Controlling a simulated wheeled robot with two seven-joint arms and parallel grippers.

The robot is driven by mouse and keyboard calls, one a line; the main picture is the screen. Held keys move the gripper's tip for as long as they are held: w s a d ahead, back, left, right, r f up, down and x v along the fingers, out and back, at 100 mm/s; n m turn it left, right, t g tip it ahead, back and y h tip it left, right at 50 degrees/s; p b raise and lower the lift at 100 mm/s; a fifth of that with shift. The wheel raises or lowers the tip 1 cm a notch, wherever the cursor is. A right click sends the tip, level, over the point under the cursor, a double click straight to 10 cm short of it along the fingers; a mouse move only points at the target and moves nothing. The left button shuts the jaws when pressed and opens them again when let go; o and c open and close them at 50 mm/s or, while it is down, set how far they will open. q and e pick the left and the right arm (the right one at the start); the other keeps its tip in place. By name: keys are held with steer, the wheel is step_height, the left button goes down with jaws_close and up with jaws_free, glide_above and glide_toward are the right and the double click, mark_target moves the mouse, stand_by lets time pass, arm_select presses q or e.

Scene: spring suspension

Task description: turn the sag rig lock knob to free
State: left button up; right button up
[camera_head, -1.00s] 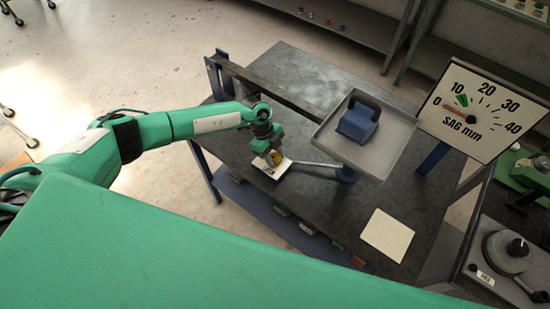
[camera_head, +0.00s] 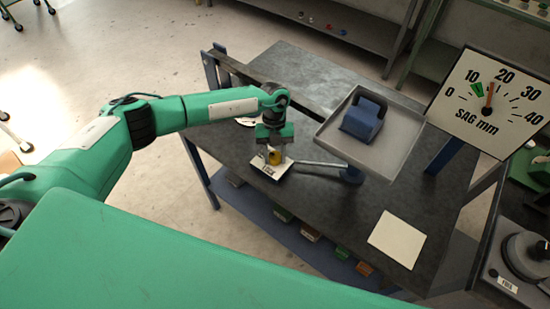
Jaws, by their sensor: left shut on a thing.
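The yellow lock knob (camera_head: 275,158) sits on a small white labelled plate (camera_head: 270,173) at the left side of the dark bench. My left gripper (camera_head: 272,152) points down over it and is shut on the knob, its fingers covering part of it. The label on the plate is too small to read. A rod runs right from the plate to a post under a grey tray (camera_head: 372,162) that bears a blue weight (camera_head: 363,120). The white SAG mm dial (camera_head: 497,103) has its orange needle between 10 and 20, right of the green mark. My right gripper is out of view.
A lower blue shelf (camera_head: 290,235) holds several small blocks. Another machine (camera_head: 520,262) stands at the far right.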

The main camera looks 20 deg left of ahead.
arm_select(q)
steer(key=shift+m+y+b, duration=0.3)
steer(key=shift+m+b, duration=0.05)
steer(key=shift+m, duration=0.25)
steer(key=shift+r, duration=0.1)
steer(key=o, duration=1)
